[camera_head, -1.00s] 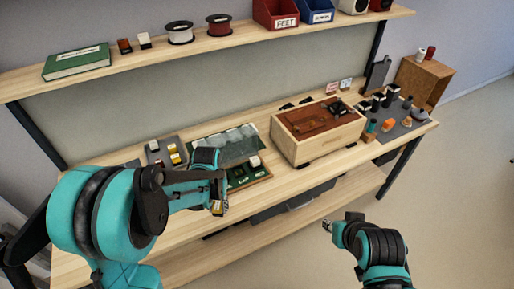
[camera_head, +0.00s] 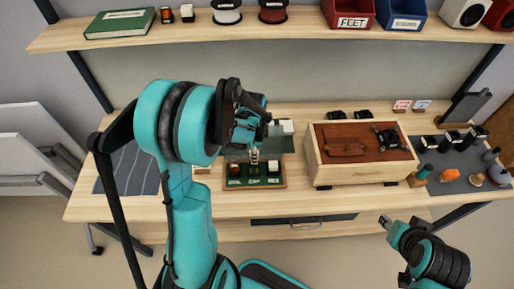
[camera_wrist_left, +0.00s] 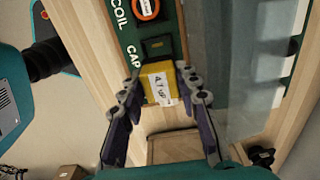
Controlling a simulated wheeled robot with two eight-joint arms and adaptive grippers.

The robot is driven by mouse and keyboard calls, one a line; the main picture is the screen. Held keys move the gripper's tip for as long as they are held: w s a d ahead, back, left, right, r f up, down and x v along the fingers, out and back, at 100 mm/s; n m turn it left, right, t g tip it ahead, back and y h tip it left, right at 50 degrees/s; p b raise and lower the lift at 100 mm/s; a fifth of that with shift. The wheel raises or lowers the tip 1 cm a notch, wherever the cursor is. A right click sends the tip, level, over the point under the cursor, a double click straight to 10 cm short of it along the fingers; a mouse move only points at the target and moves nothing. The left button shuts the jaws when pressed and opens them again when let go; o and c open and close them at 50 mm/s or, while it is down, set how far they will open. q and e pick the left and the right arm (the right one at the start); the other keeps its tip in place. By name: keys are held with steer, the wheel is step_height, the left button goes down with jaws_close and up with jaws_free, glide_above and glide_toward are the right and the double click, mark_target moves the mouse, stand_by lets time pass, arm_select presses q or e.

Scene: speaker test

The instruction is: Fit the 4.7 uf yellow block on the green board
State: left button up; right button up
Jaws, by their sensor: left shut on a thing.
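The yellow block (camera_wrist_left: 159,84) carries a white handwritten label that looks like 4.7 uF. My left gripper (camera_wrist_left: 161,78) is shut on it, one finger on each side. The green board (camera_head: 236,184) lies in a wooden frame on the bench, lettered COIL, CAP and a third word. In the left wrist view the block is beside a dark empty-looking socket (camera_wrist_left: 158,47) near the CAP lettering; whether it touches the board I cannot tell. An orange-ringed coil part (camera_wrist_left: 146,8) sits by COIL. My right gripper (camera_head: 385,221) is low in front of the bench, its jaws too small to judge.
A clear panel (camera_wrist_left: 218,60) stands beside the board. A wooden box (camera_head: 328,172) with a brown top is to the right, and a grey mat (camera_head: 455,182) with several small items lies further right. A shelf (camera_head: 300,28) runs above. Another grey mat (camera_head: 125,172) lies at the left.

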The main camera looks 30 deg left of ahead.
arm_select(q)
steer(key=shift+s+f+b, duration=0.15)
steer(key=shift+f+b, duration=0.25)
steer(key=shift+f, duration=0.15)
steer(key=shift+f+b, duration=1.85)
steer(key=shift+f, duration=0.6)
steer(key=shift+b, duration=0.35)
steer(key=shift+f+b, duration=0.85)
steer(key=shift+b, duration=0.05)
stand_by(1.3)
steer(key=o, duration=1.1)
